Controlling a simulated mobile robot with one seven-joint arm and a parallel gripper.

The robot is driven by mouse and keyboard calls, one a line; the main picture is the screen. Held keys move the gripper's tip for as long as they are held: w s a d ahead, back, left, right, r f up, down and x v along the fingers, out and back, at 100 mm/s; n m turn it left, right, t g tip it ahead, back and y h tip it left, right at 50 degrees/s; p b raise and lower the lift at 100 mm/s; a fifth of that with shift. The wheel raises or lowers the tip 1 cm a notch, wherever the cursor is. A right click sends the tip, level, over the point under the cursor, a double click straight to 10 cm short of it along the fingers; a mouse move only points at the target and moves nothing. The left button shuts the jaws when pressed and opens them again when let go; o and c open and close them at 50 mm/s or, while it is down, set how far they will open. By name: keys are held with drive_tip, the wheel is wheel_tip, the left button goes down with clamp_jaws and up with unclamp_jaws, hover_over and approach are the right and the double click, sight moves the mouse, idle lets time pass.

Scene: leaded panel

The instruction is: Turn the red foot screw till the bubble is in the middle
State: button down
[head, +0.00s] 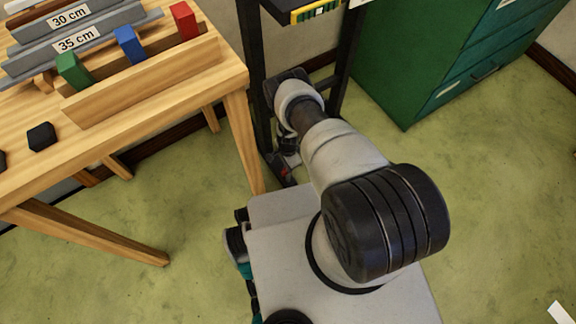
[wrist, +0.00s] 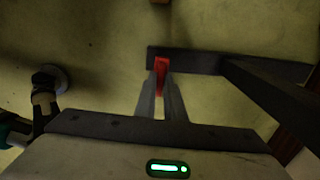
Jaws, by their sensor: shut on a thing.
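The red foot screw (wrist: 161,65) shows in the wrist view at the end of a dark foot bar (wrist: 195,61) close to the floor. My gripper (wrist: 161,76) has its two grey fingers on either side of the screw and is shut on it. Part of the screw is hidden between the fingers. In the head view a small bit of red (head: 285,172) shows low by the black stand (head: 341,85), mostly covered by my arm. A yellow-edged strip with green patches (head: 318,11) lies on the stand's top; I cannot make out a bubble.
A wooden bench (head: 190,118) on the left carries labelled grey bars (head: 75,45) and green, blue and red blocks. A green drawer cabinet (head: 420,60) stands at the right. The floor (head: 500,190) at the right is mostly clear.

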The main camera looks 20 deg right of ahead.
drive_tip(key=shift+m, duration=0.6)
drive_tip(key=c, duration=1.8)
unclamp_jaws()
drive_tip(key=shift+c, duration=0.2)
wheel_tip(320, 180, up, 18)
drive_tip(key=p, duration=0.6)
drive_tip(key=shift+f, duration=0.25)
